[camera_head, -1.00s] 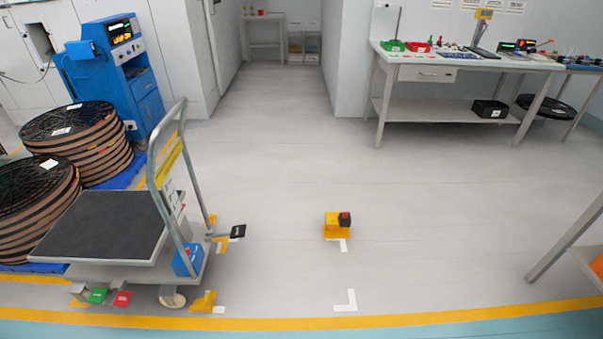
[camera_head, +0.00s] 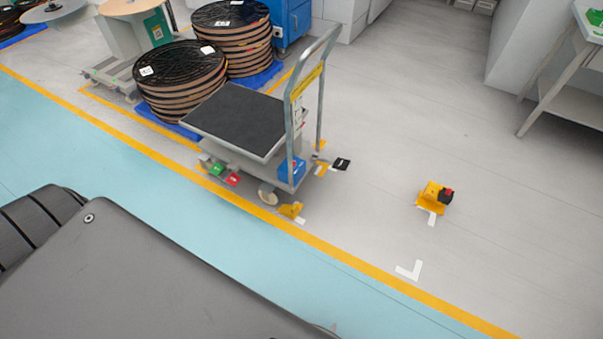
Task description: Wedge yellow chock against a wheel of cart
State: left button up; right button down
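The cart (camera_head: 238,118) stands left of centre, with a black deck, a grey upright handle and a blue box (camera_head: 292,171) at its handle end. Its near caster wheel (camera_head: 267,193) shows under the corner. A small yellow wedge-like piece (camera_head: 291,210) lies on the floor just right of that wheel; I cannot tell whether they touch. Another yellow piece (camera_head: 321,169) lies by the handle end, partly hidden. A yellow block (camera_head: 431,196) with a black and red part stands apart on the floor to the right. Neither gripper is in view.
Green (camera_head: 217,169) and red (camera_head: 232,179) pedals stick out under the cart, and a black one (camera_head: 342,164) at its handle end. Stacked reels (camera_head: 180,80) stand behind. A yellow floor line (camera_head: 375,265) runs before the cart. Floor between cart and yellow block is clear.

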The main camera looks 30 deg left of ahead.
aim_at(288, 208)
jog(key=u, duration=0.15)
jog(key=i, duration=0.75)
jog(key=u, duration=2.25)
